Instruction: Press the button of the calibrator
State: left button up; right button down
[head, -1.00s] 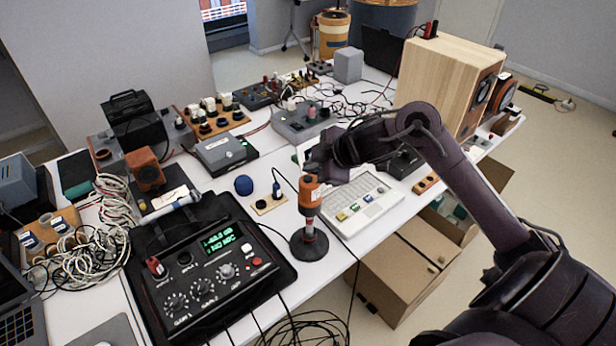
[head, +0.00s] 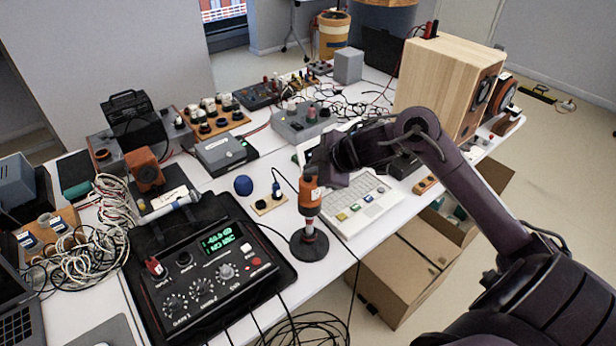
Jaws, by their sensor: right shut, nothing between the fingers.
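The calibrator appears to be the orange and dark upright cylinder (head: 309,198) on a round black base (head: 309,245), standing near the table's front edge. My right gripper (head: 322,178) is shut and empty. It is close against the upper right side of the orange part, with its wrist bent in from the right. I cannot tell whether the fingertips touch the calibrator. I cannot make out its button. My left gripper is not in view.
A black meter box (head: 207,272) with a green display and knobs lies left of the calibrator. A white keyboard unit (head: 372,202) lies right of it, under my right arm. Cables hang over the front edge.

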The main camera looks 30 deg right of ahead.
jog(key=shift+f, duration=0.35)
jog(key=shift+r, duration=0.1)
dwell(0.3)
jog(key=shift+r+p, duration=0.85)
jog(key=shift+r, duration=0.05)
notch_tip(320, 180, up, 6)
jog(key=p, duration=0.6)
